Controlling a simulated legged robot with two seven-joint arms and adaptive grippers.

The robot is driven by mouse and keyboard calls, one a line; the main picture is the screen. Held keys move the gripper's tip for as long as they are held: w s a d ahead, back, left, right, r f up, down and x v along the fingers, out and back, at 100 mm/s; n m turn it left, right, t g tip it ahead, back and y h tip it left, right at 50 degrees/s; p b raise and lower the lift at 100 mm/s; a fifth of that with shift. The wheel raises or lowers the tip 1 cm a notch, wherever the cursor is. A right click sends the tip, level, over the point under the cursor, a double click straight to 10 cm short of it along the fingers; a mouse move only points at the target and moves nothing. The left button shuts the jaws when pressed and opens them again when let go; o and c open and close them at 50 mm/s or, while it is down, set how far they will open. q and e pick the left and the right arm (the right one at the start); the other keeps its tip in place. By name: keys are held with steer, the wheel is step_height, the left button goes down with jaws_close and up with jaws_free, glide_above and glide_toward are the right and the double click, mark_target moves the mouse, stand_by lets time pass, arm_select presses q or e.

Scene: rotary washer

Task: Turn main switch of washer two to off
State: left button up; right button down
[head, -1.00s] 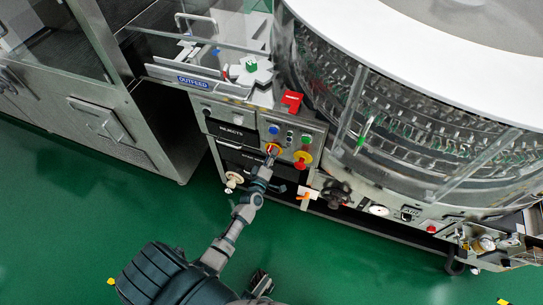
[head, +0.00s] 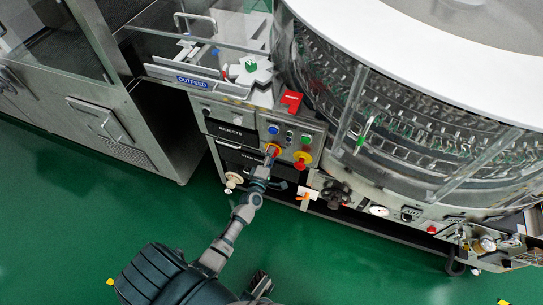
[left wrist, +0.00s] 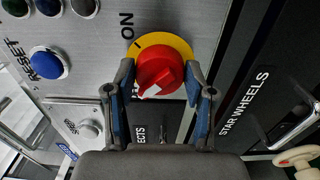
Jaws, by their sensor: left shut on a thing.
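The main switch is a red rotary knob (left wrist: 160,68) on a yellow disc. It sits on the washer's metal control panel in the left wrist view, and in the head view the switch (head: 272,149) is small. A white mark on the knob faces the lower left of the wrist picture, away from the ON label (left wrist: 127,25). An OFF label is not readable. My left gripper (left wrist: 162,88) has one finger on each side of the knob and is shut on it. In the head view my left gripper (head: 262,169) covers part of the switch. My right gripper is not recognisable.
A blue RESET button (left wrist: 48,64) is beside the switch. A red emergency knob (head: 301,160) on yellow is close to its right. Valve handwheels (head: 336,193) stick out lower right. The green floor (head: 370,260) in front is clear.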

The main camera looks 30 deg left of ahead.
arm_select(q)
steer(key=shift+s+f, duration=0.1)
steer(key=shift+f, duration=0.2)
steer(key=o, duration=1.1)
steer(key=shift+o, duration=0.2)
steer(key=shift+a+r, duration=0.1)
steer(key=v, duration=1.2)
